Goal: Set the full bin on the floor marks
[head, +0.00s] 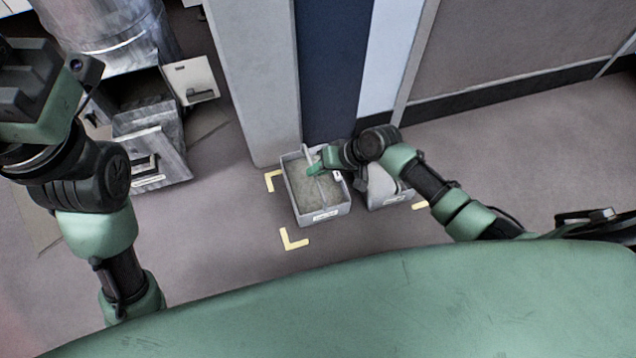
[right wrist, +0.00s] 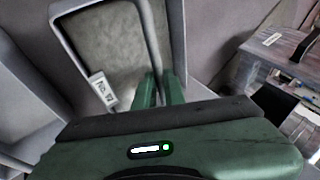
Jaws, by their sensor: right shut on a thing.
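The full bin (head: 318,212) is a grey open box with a greenish-grey fill, a front label and a bar handle across its top. It also shows in the right wrist view (right wrist: 65,38). My right gripper (head: 314,169) is shut on the handle; its green fingers show in the right wrist view (right wrist: 160,90). Yellow corner floor marks show at the left back (head: 272,180), left front (head: 293,241) and right (head: 421,205). The bin is among them; I cannot tell if it touches the floor. My left gripper (head: 25,75) is at the upper left, its fingers unclear.
A second grey bin (head: 388,194) stands right beside the full bin, partly behind my right arm. A pale post (head: 255,90) and dark blue panel (head: 334,70) rise close behind. Metal equipment (head: 150,150) stands at left. Floor at the right is clear.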

